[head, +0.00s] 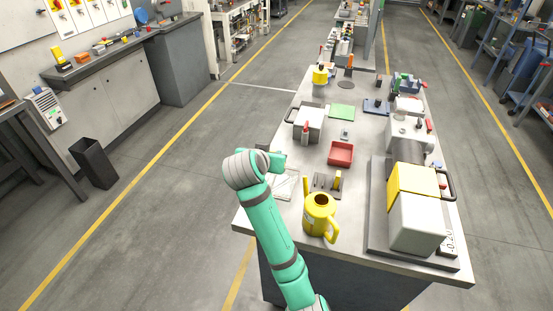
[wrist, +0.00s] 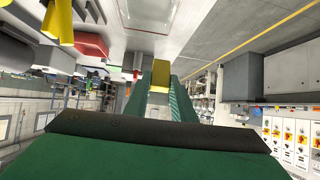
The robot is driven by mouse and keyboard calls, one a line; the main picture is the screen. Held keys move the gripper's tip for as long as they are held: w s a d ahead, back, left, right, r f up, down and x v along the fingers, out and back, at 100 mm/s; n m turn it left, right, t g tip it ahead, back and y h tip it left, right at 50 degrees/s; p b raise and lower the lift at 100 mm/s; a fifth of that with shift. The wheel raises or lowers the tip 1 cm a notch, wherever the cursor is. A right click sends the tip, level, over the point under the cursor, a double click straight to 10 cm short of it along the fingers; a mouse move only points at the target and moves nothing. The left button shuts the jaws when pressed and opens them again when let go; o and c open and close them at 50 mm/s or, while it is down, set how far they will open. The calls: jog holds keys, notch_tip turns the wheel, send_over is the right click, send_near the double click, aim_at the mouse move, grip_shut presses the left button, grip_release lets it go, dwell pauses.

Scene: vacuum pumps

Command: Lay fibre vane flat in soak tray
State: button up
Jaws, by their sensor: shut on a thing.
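My gripper (wrist: 160,84) is shut on a yellow-tan flat piece, the fibre vane (wrist: 160,72), which stands out between the green fingertips in the wrist view. In the head view my gripper (head: 277,161) is over the left edge of the bench, and the vane cannot be made out there. A pale shallow tray (head: 285,187), which looks like the soak tray, lies on the bench just below my gripper in the picture. A pale tray-like outline (wrist: 148,14) also shows at the top of the wrist view, apart from the vane.
A yellow watering can (head: 318,214) stands right of the pale tray. A dark rack (head: 319,184) with a yellow-tan upright piece and a red tray (head: 341,153) are close by. The large pump (head: 414,220) fills the bench's right side.

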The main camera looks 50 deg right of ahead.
jog(key=shift+s+d+f+m+h, duration=0.2)
jog(key=shift+s+d+f, duration=0.15)
jog(key=shift+f, duration=0.15)
jog(key=shift+s+d+f+m+h, duration=0.1)
jog(key=shift+s+d+f+h, duration=0.15)
jog(key=shift+f, duration=0.25)
